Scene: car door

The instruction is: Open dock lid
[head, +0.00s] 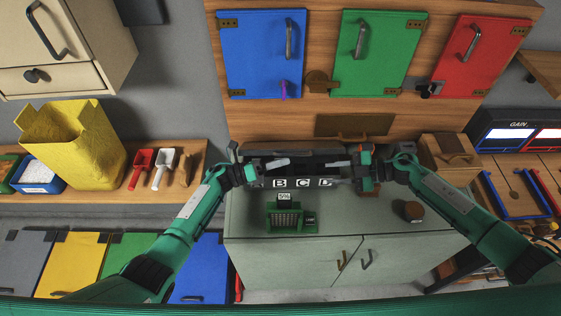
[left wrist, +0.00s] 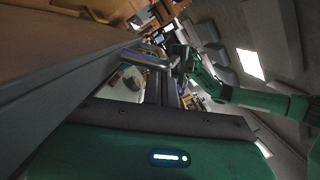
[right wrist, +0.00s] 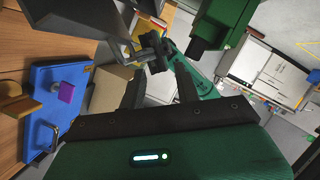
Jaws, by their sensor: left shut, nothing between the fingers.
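The dock is a dark box with white letters on its front (head: 300,183), on the grey-green cabinet at the back middle of the head view. Its dark upper part lies behind my grippers, and I cannot tell how far its lid is raised. My left gripper (head: 283,162) is shut and empty in front of the dock's upper left. My right gripper (head: 335,163) is at its upper right, its fingers apart in the right wrist view (right wrist: 160,92) with nothing held between them. Contact with the dock is unclear.
A green device (head: 292,217) and a brown round jar (head: 413,211) stand on the cabinet top (head: 360,222). A wooden box (head: 450,152) is right of the dock. Blue (head: 262,50), green (head: 375,50) and red (head: 475,55) doors hang above.

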